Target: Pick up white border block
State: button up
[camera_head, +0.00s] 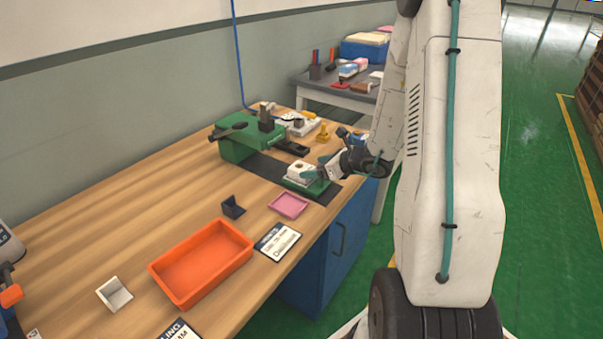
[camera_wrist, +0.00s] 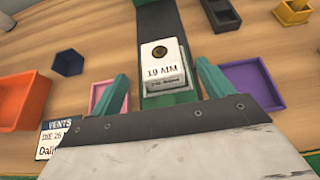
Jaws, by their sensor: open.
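A white block (camera_head: 299,172) with a dark round hole sits on a green base (camera_head: 318,187) at the end of a dark strip on the wooden bench. In the wrist view the white block (camera_wrist: 163,56) shows printed lettering on its near edge. My gripper (camera_head: 315,174) is at the block's right side in the head view. In the wrist view the two teal fingers of my gripper (camera_wrist: 162,75) are spread wide, one on each side of the block's near end, with nothing between them held. Part of the block is hidden by the fingers in the head view.
A pink tray (camera_head: 289,205), dark angled piece (camera_head: 233,207), orange tray (camera_head: 203,263) and white angled piece (camera_head: 114,294) lie on the bench. A green vise (camera_head: 240,142) stands behind the block. A purple tray (camera_wrist: 251,84) lies close to the right finger.

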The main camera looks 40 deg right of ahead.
aim_at(304, 168)
jog(key=x, duration=0.5)
jog(key=shift+d, duration=0.1)
jog(key=c, duration=1.1)
